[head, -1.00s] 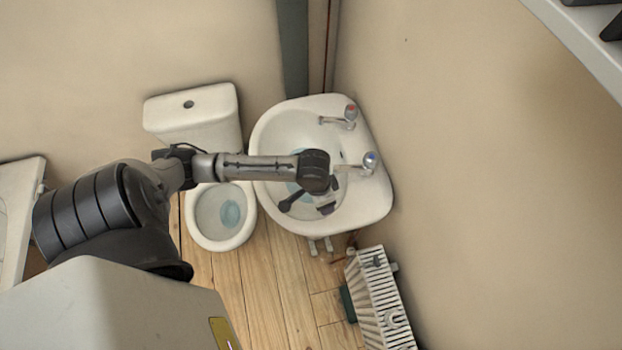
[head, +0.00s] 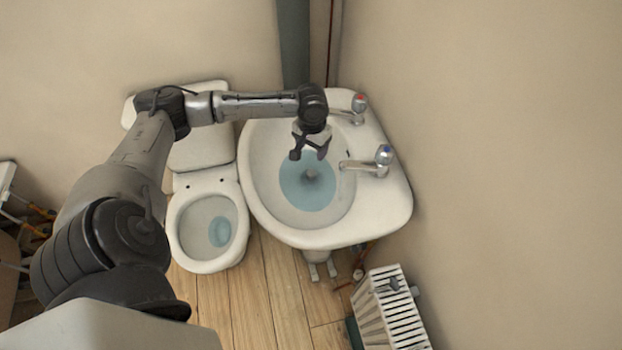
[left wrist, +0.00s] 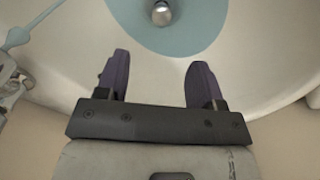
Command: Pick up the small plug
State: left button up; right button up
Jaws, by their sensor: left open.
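A small round metallic piece (head: 311,174), which looks like the plug, sits in the middle of the blue water in the white basin (head: 266,205). It also shows at the top edge of the left wrist view (left wrist: 162,13), ahead of the fingers. I cannot tell whether it is seated in the drain. My left gripper (head: 308,153) is over the back part of the basin, open and empty. In the left wrist view its two dark fingers (left wrist: 160,65) are apart, with only the basin surface visible between them. My right gripper is not in view.
A toilet (head: 208,220) is left of the basin. A white radiator (head: 392,315) with a grey item (head: 393,284) on it stands in front. Walls close in behind and right.

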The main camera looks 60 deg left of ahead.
aim_at(311, 172)
pick_arm(q)
notch_tip(311, 172, down, 8)
jog(key=shift+b, duration=1.25)
notch_tip(311, 172, down, 4)
jog(key=b, duration=0.2)
jog(key=shift+s+a+f+b, duration=0.1)
jog(key=shift+f+b, duration=0.05)
jog(key=shift+b, duration=0.15)
jog(key=shift+f, duration=0.45)
jog(key=shift+c, duration=0.6)
jog(key=shift+r, duration=0.1)
jog(key=c, duration=0.9)
